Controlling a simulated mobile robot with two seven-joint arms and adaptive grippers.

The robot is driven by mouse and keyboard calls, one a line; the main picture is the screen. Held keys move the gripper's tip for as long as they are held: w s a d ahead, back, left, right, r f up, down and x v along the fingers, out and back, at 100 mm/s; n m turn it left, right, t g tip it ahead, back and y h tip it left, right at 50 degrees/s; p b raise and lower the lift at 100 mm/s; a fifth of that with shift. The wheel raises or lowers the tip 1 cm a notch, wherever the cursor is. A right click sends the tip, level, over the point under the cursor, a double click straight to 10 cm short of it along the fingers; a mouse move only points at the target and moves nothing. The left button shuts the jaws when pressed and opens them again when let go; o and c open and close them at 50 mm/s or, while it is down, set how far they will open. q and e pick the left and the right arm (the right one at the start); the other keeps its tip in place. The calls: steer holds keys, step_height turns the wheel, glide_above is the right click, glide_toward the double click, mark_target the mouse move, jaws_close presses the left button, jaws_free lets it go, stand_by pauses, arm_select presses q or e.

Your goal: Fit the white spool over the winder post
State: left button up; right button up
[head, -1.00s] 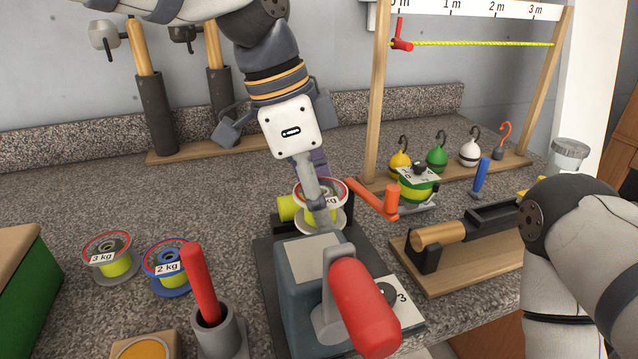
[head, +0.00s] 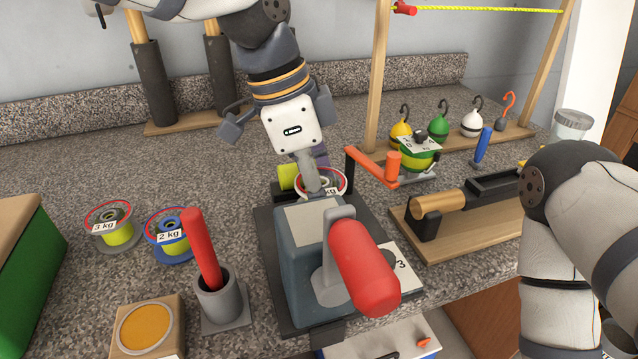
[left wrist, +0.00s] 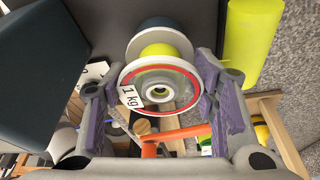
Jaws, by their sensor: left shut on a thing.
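The white spool (head: 337,177) has a red-ringed rim, a yellow-green line core and a "1 kg" tag. In the head view it sits just behind the winder's blue-grey body (head: 306,255), partly hidden by my left gripper (head: 318,188). The left wrist view shows the spool (left wrist: 158,51) between the purple-padded fingers of my left gripper (left wrist: 160,105), which is shut on it. A dark round disc (left wrist: 165,24) shows beyond its far flange. The winder post is hidden, so I cannot tell whether the spool is around it. My right gripper is out of view.
A red crank handle (head: 364,268) sticks out in front of the winder. A yellow-green cylinder (head: 288,176) lies close beside the spool. Spools tagged 3 kg (head: 118,232) and 2 kg (head: 176,248) stand left.

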arm_select(q)
steer(key=shift+f, duration=0.2)
steer(key=o, duration=1.2)
steer(key=shift+o, duration=0.2)
steer(key=v, duration=1.2)
